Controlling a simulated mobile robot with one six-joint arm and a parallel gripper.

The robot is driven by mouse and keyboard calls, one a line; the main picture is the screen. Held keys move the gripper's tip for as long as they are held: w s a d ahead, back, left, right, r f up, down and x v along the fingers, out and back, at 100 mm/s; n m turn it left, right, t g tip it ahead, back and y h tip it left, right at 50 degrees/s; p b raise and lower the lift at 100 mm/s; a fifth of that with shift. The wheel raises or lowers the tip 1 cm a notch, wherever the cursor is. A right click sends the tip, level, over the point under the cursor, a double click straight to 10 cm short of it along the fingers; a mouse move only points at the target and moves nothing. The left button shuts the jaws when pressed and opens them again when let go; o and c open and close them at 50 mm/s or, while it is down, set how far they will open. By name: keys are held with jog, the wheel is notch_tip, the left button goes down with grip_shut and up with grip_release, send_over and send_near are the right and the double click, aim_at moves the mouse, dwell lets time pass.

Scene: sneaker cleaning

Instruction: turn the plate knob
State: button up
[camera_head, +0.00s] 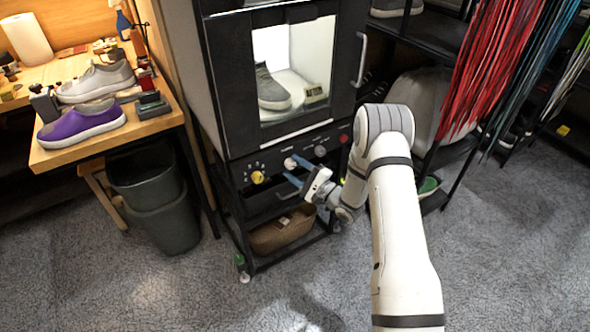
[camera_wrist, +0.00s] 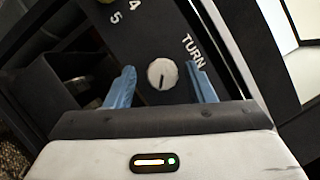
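The white round plate knob (camera_wrist: 162,73) with a dark pointer line is on a black panel, beside the printed word TURN. In the head view the white knob (camera_head: 290,163) is on the front panel below the cabinet's window. My gripper (camera_head: 291,168) is in front of the panel at this knob. In the wrist view my gripper (camera_wrist: 161,68) is open, with one blue finger on each side of the knob. A gap shows between each finger and the knob. Whether the fingertips reach the knob's depth is hard to tell.
A yellow knob (camera_head: 257,177) is left of the white knob, and a grey knob (camera_head: 320,151) and red button (camera_head: 344,138) are to its right. A grey shoe (camera_head: 271,90) is behind the cabinet window. A basket (camera_head: 283,230) sits below. A bin (camera_head: 160,200) stands left.

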jog(key=v, duration=0.7)
jog(key=shift+s+d+f, duration=0.1)
jog(key=shift+s+d, duration=0.1)
jog(key=shift+d, duration=0.1)
dwell(0.3)
jog(key=w+d+r+n+h+p, duration=0.25)
jog(key=w+r+h, duration=0.25)
jog(key=r, duration=0.3)
jog(key=s+d+r+n+g+h+p, duration=0.1)
jog(key=s+d+r+n+h+p, duration=0.15)
jog(key=d+r+h, duration=0.4)
jog(key=s+d+r+n+h+p, duration=0.2)
jog(key=s+r+h, duration=0.1)
jog(key=r, duration=0.7)
jog(key=s+r+n+g+p, duration=0.1)
jog(key=s+r+n+g, duration=0.1)
jog(key=s, duration=0.8)
jog(key=s+r+n+g+h+p, duration=0.1)
jog(key=s+r, duration=0.4)
jog(key=s, duration=0.5)
jog(key=s+r+n+g+p, duration=0.2)
jog(key=s+r+g+p, duration=0.1)
jog(key=s, duration=0.7)
jog(key=shift+d+r+n+g+h, duration=0.2)
jog(key=shift+r+g, duration=0.1)
jog(key=shift+g, duration=0.25)
jog(key=shift+d+r+n+g+h, duration=0.15)
jog(key=shift+r+g, duration=0.15)
jog(key=shift+g, duration=0.25)
